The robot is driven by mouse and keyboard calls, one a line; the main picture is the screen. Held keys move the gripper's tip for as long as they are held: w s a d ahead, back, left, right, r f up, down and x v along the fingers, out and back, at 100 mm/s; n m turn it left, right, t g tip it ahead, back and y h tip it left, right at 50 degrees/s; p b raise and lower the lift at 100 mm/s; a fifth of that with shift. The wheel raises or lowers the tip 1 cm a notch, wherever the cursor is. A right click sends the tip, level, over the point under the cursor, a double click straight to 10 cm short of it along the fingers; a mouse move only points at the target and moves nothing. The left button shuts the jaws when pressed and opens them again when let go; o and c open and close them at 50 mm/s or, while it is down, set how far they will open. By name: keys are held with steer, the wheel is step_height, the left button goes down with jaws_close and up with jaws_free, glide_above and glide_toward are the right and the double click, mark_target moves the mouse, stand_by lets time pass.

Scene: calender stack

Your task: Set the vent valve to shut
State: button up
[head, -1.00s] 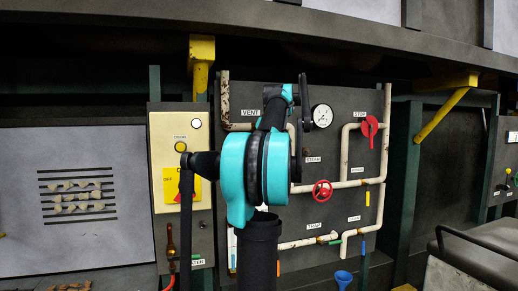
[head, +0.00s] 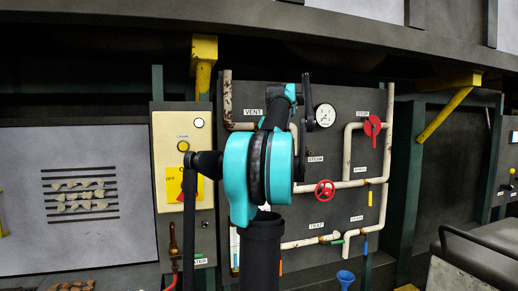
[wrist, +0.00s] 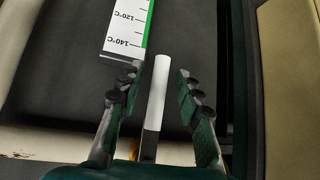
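The VENT label (head: 253,112) is at the upper left of the dark pipe panel in the head view. My arm covers the area under and right of it, so the vent valve is hidden there. In the wrist view a white lever (wrist: 158,92) with a dark grey lower part, likely the vent valve's handle, stands square to a pale rusty pipe (wrist: 45,142). My gripper (wrist: 157,86) is open, with one finger on each side of the lever and a visible gap on both sides. The gripper itself is hidden behind my arm in the head view.
A temperature scale (wrist: 128,28) lies just left of the lever in the wrist view. The panel also carries a red wheel (head: 324,190), a red STOP handle (head: 372,125) and a round gauge (head: 324,115). A yellow switch box (head: 166,150) stands at left.

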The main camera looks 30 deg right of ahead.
steer(key=v, duration=1.2)
steer(key=shift+f, duration=0.1)
steer(key=a+f+g, duration=0.1)
steer(key=a+f, duration=0.7)
steer(key=f, duration=0.3)
steer(key=a+f+g+y, duration=0.1)
steer(key=a+f, duration=0.6)
steer(key=f, duration=0.4)
steer(key=a+f+g, duration=0.1)
steer(key=a+f, duration=0.7)
steer(key=f, duration=0.3)
steer(key=s+a+f, duration=0.4)
steer(key=s+f, duration=0.3)
steer(key=f, duration=0.1)
steer(key=s+a+f+g, duration=0.1)
steer(key=s+a+f, duration=0.3)
steer(key=s+f, duration=0.3)
steer(key=s+a+f+h, duration=0.1)
steer(key=s+a+f, duration=0.3)
steer(key=s+f, duration=0.3)
step_height(320, 180, down, 4)
steer(key=shift+s+a+f+n+g, duration=0.15)
steer(key=shift+s+a+n+g, duration=0.15)
steer(key=shift+a+g, duration=0.1)
